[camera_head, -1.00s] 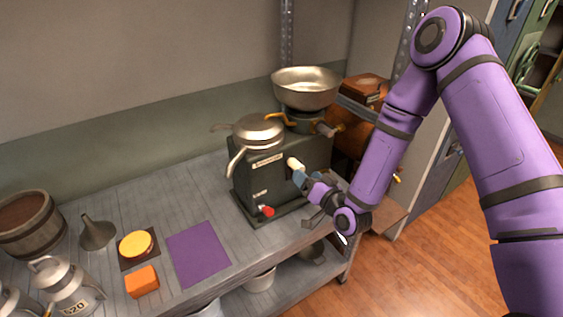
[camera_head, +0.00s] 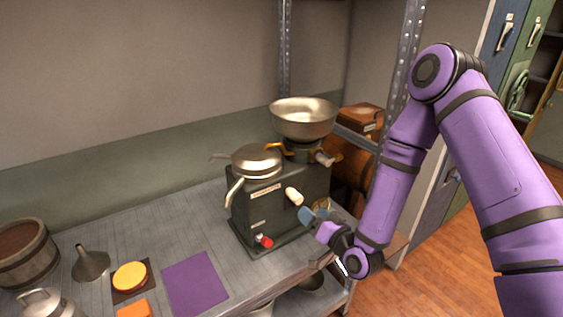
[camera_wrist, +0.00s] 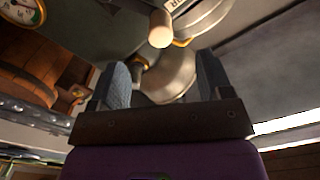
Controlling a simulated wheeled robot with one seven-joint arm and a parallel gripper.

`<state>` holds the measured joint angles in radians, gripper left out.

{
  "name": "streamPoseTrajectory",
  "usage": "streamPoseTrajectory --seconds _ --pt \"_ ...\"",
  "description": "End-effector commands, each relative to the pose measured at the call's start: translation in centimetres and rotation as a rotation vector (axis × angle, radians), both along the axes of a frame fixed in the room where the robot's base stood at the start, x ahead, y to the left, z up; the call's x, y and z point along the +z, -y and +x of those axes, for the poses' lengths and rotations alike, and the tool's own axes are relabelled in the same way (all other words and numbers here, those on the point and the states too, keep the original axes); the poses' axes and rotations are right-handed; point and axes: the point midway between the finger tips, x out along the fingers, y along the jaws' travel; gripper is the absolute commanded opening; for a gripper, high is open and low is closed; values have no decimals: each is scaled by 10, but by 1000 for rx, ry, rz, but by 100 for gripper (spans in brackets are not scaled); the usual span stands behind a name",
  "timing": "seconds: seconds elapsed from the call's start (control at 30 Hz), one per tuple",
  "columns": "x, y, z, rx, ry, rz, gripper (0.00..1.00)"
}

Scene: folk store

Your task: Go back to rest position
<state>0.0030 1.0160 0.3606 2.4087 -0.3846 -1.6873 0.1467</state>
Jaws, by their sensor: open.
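My gripper (camera_head: 312,219) is at the front right of the dark green machine (camera_head: 262,208) in the head view. It is open and empty, a short way to the right of the machine's cream knob (camera_head: 294,196) and apart from it. In the wrist view my two blue-grey fingers (camera_wrist: 161,88) stand spread with nothing between them. The cream knob (camera_wrist: 160,29) shows beyond the fingertips there. A metal bowl (camera_head: 304,117) tops the machine, and a round-lidded part with two spouts (camera_head: 257,160) is on its left.
A red knob (camera_head: 264,241) is low on the machine's front. A purple mat (camera_head: 194,284), yellow disc (camera_head: 130,276), orange block (camera_head: 134,308), funnel (camera_head: 91,263) and wooden bucket (camera_head: 25,252) are on the grey bench. A metal post (camera_head: 398,100) rises behind my arm. Wooden floor (camera_head: 432,270) lies to the right.

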Motion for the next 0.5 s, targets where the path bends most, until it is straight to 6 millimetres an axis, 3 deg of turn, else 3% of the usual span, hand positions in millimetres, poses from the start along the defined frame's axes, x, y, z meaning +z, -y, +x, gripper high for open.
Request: streamPoseTrajectory --seconds 0.17,0.5 --pt "11 2 7 11 -4 -50 72" --pt "67 26 33 24 -71 -327 72"
